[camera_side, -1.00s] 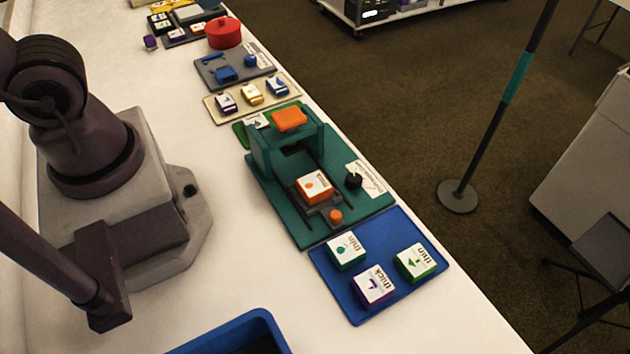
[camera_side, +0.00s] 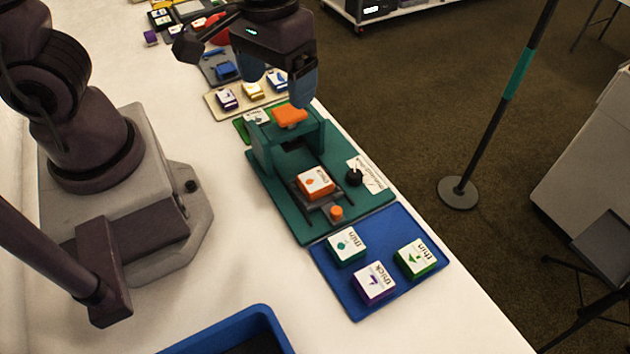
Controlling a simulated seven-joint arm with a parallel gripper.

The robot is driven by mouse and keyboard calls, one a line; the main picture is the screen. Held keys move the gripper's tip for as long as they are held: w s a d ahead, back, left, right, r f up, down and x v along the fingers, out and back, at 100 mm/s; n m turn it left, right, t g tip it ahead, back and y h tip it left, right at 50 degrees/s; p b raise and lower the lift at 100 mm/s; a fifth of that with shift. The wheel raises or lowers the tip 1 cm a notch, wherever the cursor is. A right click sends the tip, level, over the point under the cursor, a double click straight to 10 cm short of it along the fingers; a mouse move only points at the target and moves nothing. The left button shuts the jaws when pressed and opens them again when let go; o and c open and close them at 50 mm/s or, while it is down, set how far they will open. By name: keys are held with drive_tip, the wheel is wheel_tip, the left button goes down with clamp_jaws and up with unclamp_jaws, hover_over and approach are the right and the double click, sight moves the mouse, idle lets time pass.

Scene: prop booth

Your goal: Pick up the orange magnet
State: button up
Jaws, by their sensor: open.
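A plain orange block (camera_side: 290,117) lies on top of the green bridge-shaped stand (camera_side: 263,157). A second orange block (camera_side: 315,183) with a white printed label lies lower down, on a dark slide in front of the stand. I cannot tell by looks alone which of the two is the magnet. My gripper (camera_side: 276,90) points down with blue fingers spread apart, just above and behind the plain orange block. The right finger appears close to that block; whether it touches is unclear.
A blue mat (camera_side: 395,288) with labelled blocks lies in front of the green board (camera_side: 300,222). A black knob (camera_side: 354,177) and a small orange knob (camera_side: 336,212) stand on the board. A beige tray with small blocks is behind. A blue bin (camera_side: 262,318) stands at the bottom.

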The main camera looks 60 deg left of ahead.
sight(315, 179)
drive_tip(key=w+f+n, duration=0.1)
drive_tip(key=f+n, duration=0.3)
drive_tip(key=f, duration=0.2)
drive_tip(key=w+d+f+n, duration=0.1)
drive_tip(key=w+f+n, duration=0.1)
drive_tip(key=f+n, duration=0.3)
drive_tip(key=w+d+f+n, duration=0.1)
drive_tip(key=f+n, duration=0.4)
drive_tip(key=f, duration=0.3)
drive_tip(key=shift+w+d+f, duration=0.15)
drive_tip(key=shift+d+f, duration=0.05)
drive_tip(key=shift+f, duration=0.2)
drive_tip(key=shift+c, duration=0.5)
drive_tip(key=c, duration=1)
